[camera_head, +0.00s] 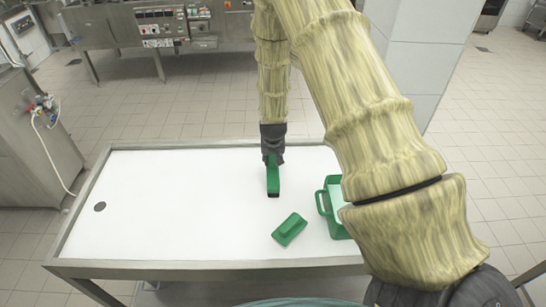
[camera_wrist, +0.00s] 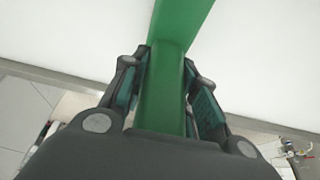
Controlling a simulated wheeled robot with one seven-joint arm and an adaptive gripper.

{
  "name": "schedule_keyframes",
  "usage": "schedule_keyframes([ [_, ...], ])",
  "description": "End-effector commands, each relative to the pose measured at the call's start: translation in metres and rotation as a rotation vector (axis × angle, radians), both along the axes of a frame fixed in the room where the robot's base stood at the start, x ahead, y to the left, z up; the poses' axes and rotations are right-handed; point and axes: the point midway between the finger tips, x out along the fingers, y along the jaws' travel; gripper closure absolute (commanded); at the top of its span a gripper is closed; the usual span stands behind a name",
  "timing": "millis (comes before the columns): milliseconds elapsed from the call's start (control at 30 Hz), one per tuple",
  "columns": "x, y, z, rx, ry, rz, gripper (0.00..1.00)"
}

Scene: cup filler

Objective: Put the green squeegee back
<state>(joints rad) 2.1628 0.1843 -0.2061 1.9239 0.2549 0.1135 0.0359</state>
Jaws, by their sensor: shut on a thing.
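The green squeegee (camera_head: 273,179) is in my gripper (camera_head: 272,157) in the head view, held over the white table top (camera_head: 175,195). Its long part points down and toward the front edge. In the wrist view the fingers of my gripper (camera_wrist: 165,90) are shut on the handle of the green squeegee (camera_wrist: 162,95), one finger on each side. The head of the squeegee runs out of the top of that view. I cannot tell whether the squeegee touches the table.
A small green block-like tool (camera_head: 289,229) lies on the table in front of the squeegee. A green container with a handle (camera_head: 333,205) stands to its right, partly hidden by my arm. The left half of the table is clear except for a drain hole (camera_head: 100,207).

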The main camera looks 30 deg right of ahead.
Motion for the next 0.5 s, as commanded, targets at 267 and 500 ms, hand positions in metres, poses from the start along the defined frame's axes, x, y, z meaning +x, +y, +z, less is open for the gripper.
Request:
schedule_keyframes([
  [267,-0.0002,-0.0002,-0.0006,0.000,0.000,0.000,0.49],
  [500,-0.0001,0.0000,0.0022,0.000,0.000,0.000,0.49],
])
